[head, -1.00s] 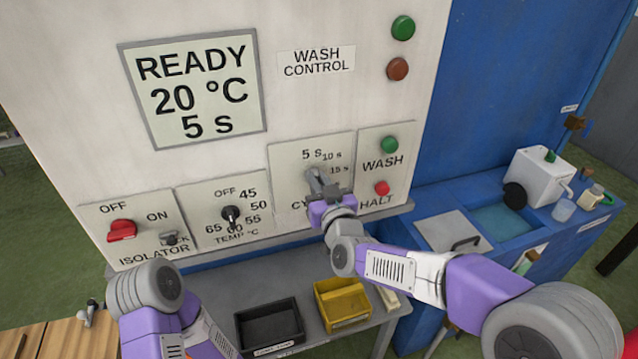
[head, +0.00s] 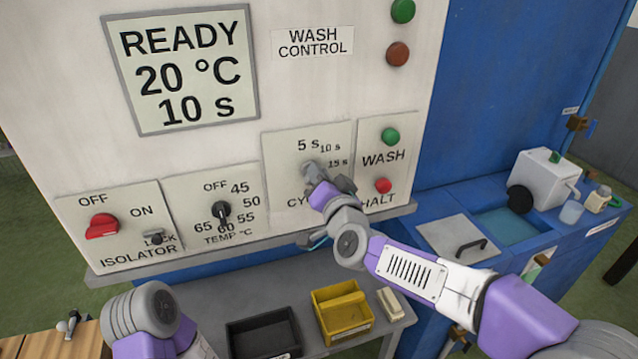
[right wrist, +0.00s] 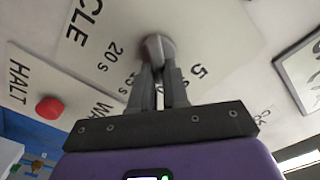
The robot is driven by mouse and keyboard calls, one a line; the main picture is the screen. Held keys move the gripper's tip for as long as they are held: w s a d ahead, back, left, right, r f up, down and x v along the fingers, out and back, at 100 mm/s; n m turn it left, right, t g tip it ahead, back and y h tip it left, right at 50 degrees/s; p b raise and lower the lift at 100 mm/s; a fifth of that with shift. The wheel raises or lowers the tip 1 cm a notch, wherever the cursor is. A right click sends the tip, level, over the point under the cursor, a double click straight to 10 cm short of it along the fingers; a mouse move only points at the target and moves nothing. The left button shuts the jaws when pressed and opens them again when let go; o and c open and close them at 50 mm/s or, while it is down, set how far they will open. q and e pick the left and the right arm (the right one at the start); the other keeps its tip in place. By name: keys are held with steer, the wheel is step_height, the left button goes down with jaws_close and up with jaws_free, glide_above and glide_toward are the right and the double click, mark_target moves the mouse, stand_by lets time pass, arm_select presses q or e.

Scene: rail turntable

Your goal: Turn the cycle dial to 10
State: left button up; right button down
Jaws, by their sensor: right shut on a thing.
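The cycle dial (head: 309,166) sits on its panel (head: 286,150) marked 5 s, 10 s and 15 s, mostly hidden behind my right gripper (head: 318,181). In the right wrist view, the fingers of my right gripper (right wrist: 161,75) are shut on the rounded grey dial (right wrist: 157,47), and a 20 s mark shows beside it. The dial's pointer is hard to make out. The display (head: 185,70) reads READY, 20 °C, 10 s. Of my left arm only a purple and grey link shows at lower left; its gripper is out of view.
The temperature dial (head: 221,211) and red isolator switch (head: 102,226) are to the left. The green wash button (head: 390,135) and red halt button (head: 383,186) are close on the right. Below are a black bin (head: 263,334) and a yellow bin (head: 341,309).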

steer(key=shift+m+b, duration=0.3)
steer(key=shift+m, duration=0.1)
steer(key=c, duration=1.1)
jaws_free()
steer(key=v, duration=0.7)
steer(key=shift+s+d, duration=0.15)
steer(key=shift+s, duration=0.1)
